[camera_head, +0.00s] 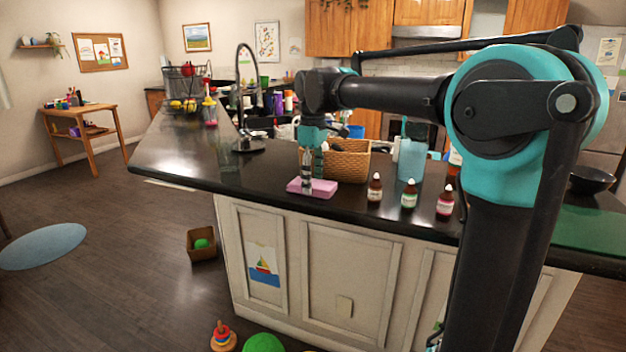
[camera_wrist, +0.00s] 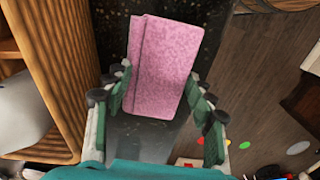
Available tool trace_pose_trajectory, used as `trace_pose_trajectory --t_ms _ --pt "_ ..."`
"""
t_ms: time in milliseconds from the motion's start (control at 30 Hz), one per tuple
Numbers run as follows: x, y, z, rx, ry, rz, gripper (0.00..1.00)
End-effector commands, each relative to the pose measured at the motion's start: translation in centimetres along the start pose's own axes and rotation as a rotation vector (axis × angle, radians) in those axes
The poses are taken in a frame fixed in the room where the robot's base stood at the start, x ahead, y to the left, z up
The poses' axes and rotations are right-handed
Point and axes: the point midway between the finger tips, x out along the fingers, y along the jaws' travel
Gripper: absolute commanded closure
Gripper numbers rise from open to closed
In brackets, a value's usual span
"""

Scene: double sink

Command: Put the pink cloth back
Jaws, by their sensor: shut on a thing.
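The pink cloth (camera_head: 312,188) is a folded flat block near the front edge of the dark counter, in front of a wicker basket. My gripper (camera_head: 307,182) points straight down onto it from above. In the wrist view the pink cloth (camera_wrist: 162,65) lies between the two fingers of my gripper (camera_wrist: 155,100), which are shut on its near end. The fold shows along its left side. I cannot tell whether the cloth touches the counter or is just above it.
The wicker basket (camera_head: 349,160) stands right behind the cloth. Small bottles (camera_head: 375,188) stand to the right, with a blue translucent pitcher (camera_head: 411,160) behind them. The counter (camera_head: 235,170) is clear to the left. The counter's front edge is close, with floor below.

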Motion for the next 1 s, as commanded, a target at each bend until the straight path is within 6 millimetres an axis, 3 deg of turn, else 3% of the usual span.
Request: trace_pose_trajectory --t_ms 233,267,400,767,1000 --pt "0.2 0.0 0.0 0.0 0.0 0.0 0.72" --pt "0.2 0.0 0.0 0.0 0.0 0.0 0.41" --pt "0.2 0.0 0.0 0.0 0.0 0.0 0.24" --pt "-0.1 0.0 0.0 0.0 0.0 0.0 0.24" --pt "-3.6 0.0 0.0 0.0 0.0 0.0 0.24"
